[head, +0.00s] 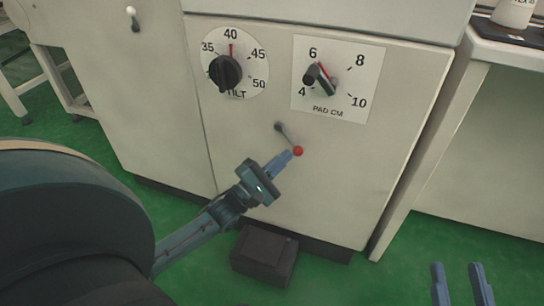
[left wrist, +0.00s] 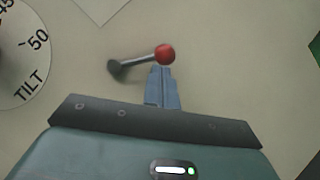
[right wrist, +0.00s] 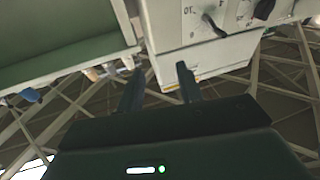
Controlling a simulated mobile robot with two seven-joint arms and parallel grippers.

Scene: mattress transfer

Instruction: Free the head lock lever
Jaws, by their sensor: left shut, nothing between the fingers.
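The lock lever is a thin grey arm (head: 285,133) with a red ball knob (head: 298,151), on the front panel below the two dials. In the head view it slopes down to the right from its pivot. My left gripper (head: 293,156) is shut, with its fingertips at the red knob; the left wrist view shows the knob (left wrist: 165,54) just beyond the closed fingertips (left wrist: 162,72). I cannot tell whether they touch. My right gripper (head: 461,270) is open and empty at the lower right, away from the panel; its spread fingers also show in the right wrist view (right wrist: 158,85).
A TILT dial (head: 232,64) and a PAD CM dial (head: 337,78) sit above the lever. A small white-knobbed lever (head: 131,14) is at the upper left. A dark box (head: 264,256) lies on the green floor below. A side table (head: 510,50) stands at the right.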

